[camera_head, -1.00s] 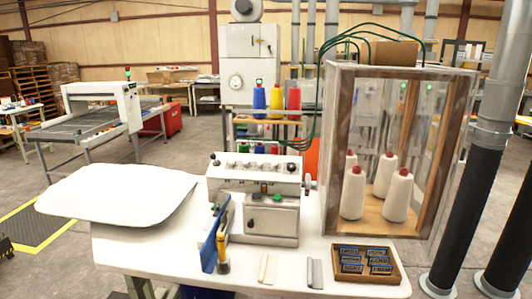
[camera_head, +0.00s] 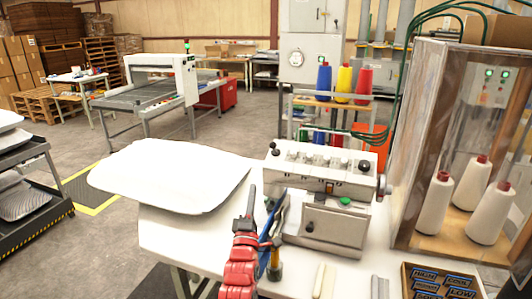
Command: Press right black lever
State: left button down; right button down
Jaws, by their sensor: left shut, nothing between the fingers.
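The white machine (camera_head: 318,177) stands on the white table. A black knob-like lever (camera_head: 364,166) is at the right end of its top, and another black knob (camera_head: 275,149) is at the left end. My left gripper (camera_head: 251,191), on a red arm, is upright in front of the machine's left side. Its dark fingers are shut and empty, left of and apart from the right black lever. My right gripper is not in view.
A white pillow (camera_head: 172,174) lies on the left of the table (camera_head: 185,232). A clear-sided cabinet (camera_head: 402,165) with white thread cones (camera_head: 434,204) stands at the right. A wooden tray of labelled blocks (camera_head: 406,290) is at the front right.

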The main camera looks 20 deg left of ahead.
pick_arm(q)
jog(key=shift+w+a+r+h, duration=0.1)
jog(key=shift+w+r+h, duration=0.1)
jog(key=shift+w+h, duration=0.15)
jog(key=p, duration=0.6)
send_near(274, 148)
jog(key=w+a+r, duration=0.3)
jog(key=w+a, duration=0.1)
jog(key=w, duration=0.1)
jog(key=shift+w+d+p, duration=0.35)
jog(key=shift+d+p, duration=0.05)
jog(key=shift+p, duration=0.2)
jog(key=shift+f, duration=0.1)
